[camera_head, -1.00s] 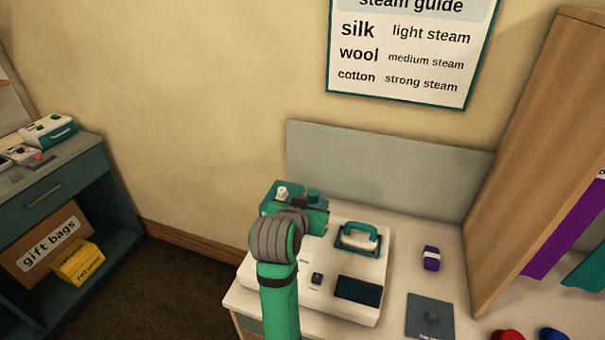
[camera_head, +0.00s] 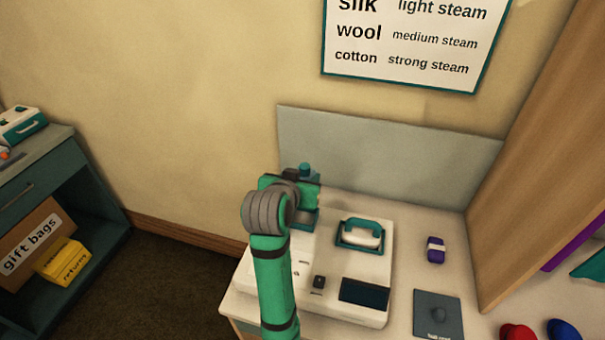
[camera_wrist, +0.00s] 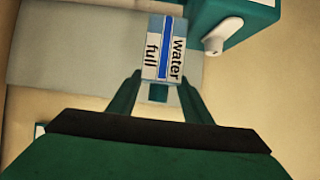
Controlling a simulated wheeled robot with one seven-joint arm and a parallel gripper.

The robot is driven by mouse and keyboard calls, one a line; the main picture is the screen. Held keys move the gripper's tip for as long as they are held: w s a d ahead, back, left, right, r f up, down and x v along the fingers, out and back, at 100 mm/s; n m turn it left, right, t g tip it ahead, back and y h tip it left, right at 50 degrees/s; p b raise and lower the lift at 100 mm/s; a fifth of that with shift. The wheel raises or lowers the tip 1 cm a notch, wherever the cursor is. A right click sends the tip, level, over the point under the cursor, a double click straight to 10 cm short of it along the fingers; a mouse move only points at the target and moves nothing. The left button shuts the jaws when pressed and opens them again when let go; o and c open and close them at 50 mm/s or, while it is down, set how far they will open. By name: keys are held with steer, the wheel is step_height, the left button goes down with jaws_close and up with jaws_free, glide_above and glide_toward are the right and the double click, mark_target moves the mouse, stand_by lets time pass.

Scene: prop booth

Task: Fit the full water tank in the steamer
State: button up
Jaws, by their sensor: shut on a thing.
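The water tank (camera_wrist: 151,48) is a small pale blue and white box with a blue stripe and the words "water full", seen in the wrist view. My gripper (camera_wrist: 160,80) is shut on its near end, one finger on each side. In the head view my own arm hides most of the tank and the fingers. The steamer (camera_head: 340,312) is a white unit on the counter with a teal-handled iron (camera_head: 361,234), a dark screen and a small switch. My gripper is over its back left part. Whether the tank touches the steamer cannot be told.
A teal box with a white knob (camera_wrist: 216,40) is close to the tank in the wrist view. A grey back panel (camera_head: 390,150) stands behind the counter. A purple item (camera_head: 435,250) and a grey pad (camera_head: 437,315) lie right of the steamer. A wooden side panel (camera_head: 540,150) bounds the right.

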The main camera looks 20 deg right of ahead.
steer(key=shift+w+f, duration=0.15)
steer(key=shift+f, duration=1.6)
steer(key=shift+a+f, duration=0.1)
steer(key=shift+f, duration=1)
steer(key=shift+s+d+f, duration=0.2)
steer(key=shift+a, duration=0.2)
steer(key=shift+f, duration=0.4)
